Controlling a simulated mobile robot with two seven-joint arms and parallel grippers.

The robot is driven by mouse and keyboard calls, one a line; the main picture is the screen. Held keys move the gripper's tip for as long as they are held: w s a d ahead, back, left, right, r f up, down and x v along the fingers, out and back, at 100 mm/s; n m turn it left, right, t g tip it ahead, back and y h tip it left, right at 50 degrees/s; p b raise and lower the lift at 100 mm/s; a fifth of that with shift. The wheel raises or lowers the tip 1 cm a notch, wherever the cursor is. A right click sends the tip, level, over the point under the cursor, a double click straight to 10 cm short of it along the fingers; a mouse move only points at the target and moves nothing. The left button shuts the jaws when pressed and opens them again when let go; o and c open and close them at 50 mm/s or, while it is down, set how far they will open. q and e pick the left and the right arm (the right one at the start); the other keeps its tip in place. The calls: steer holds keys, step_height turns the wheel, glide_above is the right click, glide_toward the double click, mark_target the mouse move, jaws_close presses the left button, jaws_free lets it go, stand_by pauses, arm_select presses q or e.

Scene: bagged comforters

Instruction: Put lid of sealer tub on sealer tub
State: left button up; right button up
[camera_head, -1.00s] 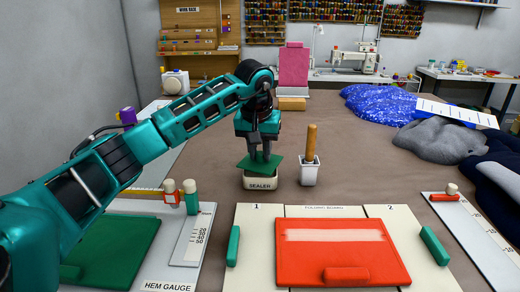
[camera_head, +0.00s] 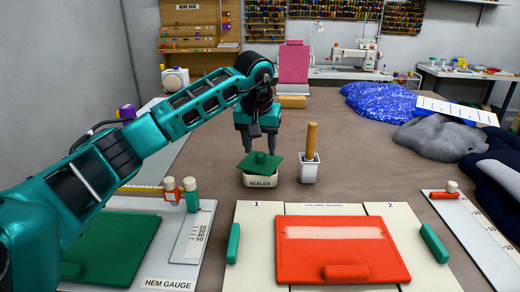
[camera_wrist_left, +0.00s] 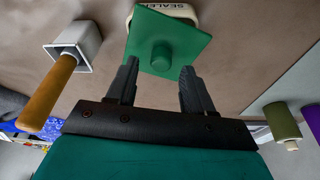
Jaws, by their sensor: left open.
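The cream sealer tub (camera_head: 260,183), marked SEALER, stands on the brown table. The green square lid (camera_head: 248,164) with a round knob lies across its top, turned relative to the tub and looking somewhat tilted; I cannot tell whether it is seated. In the left wrist view the lid (camera_wrist_left: 178,38) covers most of the tub, and the tub's lettered rim (camera_wrist_left: 168,8) shows beyond it. My left gripper (camera_head: 261,151) is open and empty just above the lid's knob. In the left wrist view its two fingers (camera_wrist_left: 156,78) are apart, with the knob beyond them. My right gripper is not in view.
A white pot (camera_head: 309,170) with a wooden-handled tool stands close to the right of the tub. The folding board (camera_head: 262,215) with a red panel lies in front. The hem gauge (camera_head: 172,272) lies front left. Blue and grey bagged comforters (camera_head: 385,102) lie at the right.

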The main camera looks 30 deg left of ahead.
mark_target(257, 170)
arm_select(q)
steer(key=v, duration=1.1)
steer(key=shift+d, duration=0.1)
